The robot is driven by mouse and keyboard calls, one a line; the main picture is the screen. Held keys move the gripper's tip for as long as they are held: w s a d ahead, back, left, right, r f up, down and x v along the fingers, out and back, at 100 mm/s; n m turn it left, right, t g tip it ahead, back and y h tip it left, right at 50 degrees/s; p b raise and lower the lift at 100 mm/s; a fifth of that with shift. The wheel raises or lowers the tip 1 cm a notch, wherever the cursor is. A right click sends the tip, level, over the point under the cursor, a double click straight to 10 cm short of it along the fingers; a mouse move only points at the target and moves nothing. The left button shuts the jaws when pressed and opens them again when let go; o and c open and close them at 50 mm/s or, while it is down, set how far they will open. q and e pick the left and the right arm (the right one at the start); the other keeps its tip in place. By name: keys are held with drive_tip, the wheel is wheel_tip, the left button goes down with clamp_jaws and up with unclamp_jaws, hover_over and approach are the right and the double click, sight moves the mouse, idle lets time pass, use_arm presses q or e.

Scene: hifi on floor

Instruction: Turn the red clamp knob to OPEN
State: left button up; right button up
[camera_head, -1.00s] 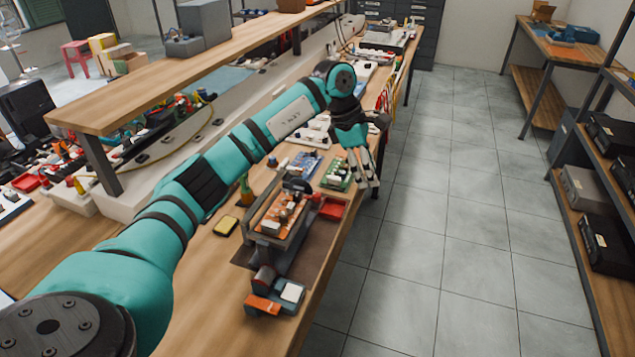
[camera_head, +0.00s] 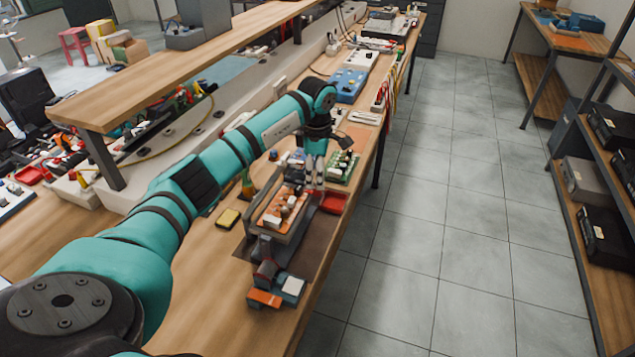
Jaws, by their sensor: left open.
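My left arm reaches along the bench, and its gripper (camera_head: 314,178) points down over the far end of a grey clamp fixture (camera_head: 264,222). The fingers are slightly apart, with nothing visible between them. The fixture holds an orange board (camera_head: 284,208) with pale blocks on it. I cannot make out the red clamp knob for certain; the gripper may hide it. I cannot tell whether the fingers touch the fixture. My right gripper is not in view.
A red tray (camera_head: 333,201) lies just right of the fixture, near the bench edge. A green circuit board (camera_head: 343,167) lies beyond. A yellow-topped block (camera_head: 228,218) sits left; an orange and grey block (camera_head: 264,298) sits in front. A raised shelf (camera_head: 190,72) runs along the left.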

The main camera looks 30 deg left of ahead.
use_arm(q)
drive_tip(key=shift+w+f+p, duration=0.1)
drive_tip(key=shift+f+p, duration=0.25)
drive_tip(key=shift+f, duration=2.05)
clamp_jaws()
